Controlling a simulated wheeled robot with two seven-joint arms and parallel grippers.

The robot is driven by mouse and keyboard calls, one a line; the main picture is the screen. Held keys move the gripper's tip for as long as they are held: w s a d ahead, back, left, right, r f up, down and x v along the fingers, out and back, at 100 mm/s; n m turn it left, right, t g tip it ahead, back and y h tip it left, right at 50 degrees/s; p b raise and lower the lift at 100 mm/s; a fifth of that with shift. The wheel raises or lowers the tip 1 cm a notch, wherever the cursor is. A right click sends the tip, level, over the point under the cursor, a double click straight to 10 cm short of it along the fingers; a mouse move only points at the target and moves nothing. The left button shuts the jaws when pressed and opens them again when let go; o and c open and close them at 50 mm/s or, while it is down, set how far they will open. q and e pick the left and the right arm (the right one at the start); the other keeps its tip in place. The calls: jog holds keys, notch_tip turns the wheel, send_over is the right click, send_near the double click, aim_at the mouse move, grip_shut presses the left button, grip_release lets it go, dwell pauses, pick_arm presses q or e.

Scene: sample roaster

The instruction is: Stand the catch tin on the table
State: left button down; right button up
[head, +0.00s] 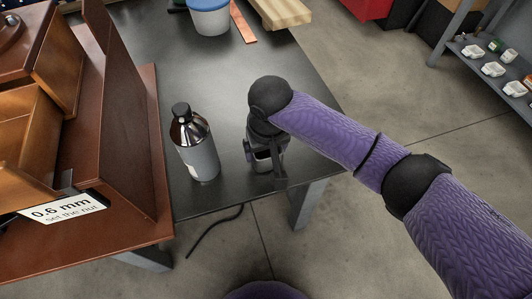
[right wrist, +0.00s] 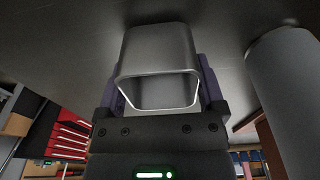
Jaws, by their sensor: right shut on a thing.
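The catch tin (head: 263,155) is a small grey metal tin with a rounded square mouth. My right gripper (head: 265,164) is shut on it, near the front edge of the dark table (head: 225,105). In the right wrist view the tin (right wrist: 158,50) sits between the two fingers, with its open mouth facing the camera. The gripper hides much of the tin in the head view. I cannot tell whether its base touches the table. My left gripper is not in view.
A silver bottle with a black cap (head: 196,145) stands just left of my right gripper. A brown wooden cabinet (head: 118,110) stands at the left. A blue-lidded tub (head: 209,18), a copper strip (head: 242,22) and a wooden block (head: 281,12) are at the back. The table's middle is clear.

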jog(key=shift+f, duration=0.15)
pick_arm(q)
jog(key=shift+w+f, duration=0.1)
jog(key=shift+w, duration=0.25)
pick_arm(e)
jog(key=shift+f, duration=0.15)
jog(key=o, duration=1)
jog(key=shift+r+p, duration=0.3)
pick_arm(q)
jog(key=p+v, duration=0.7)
jog(key=p, duration=0.1)
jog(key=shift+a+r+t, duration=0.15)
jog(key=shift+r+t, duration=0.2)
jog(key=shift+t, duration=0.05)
pick_arm(e)
notch_tip(320, 180, up, 12)
jog(key=s, duration=0.1)
jog(key=shift+s+d, duration=0.2)
jog(key=shift+d, duration=0.05)
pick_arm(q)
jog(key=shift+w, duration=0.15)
pick_arm(e)
jog(key=shift+f, duration=0.15)
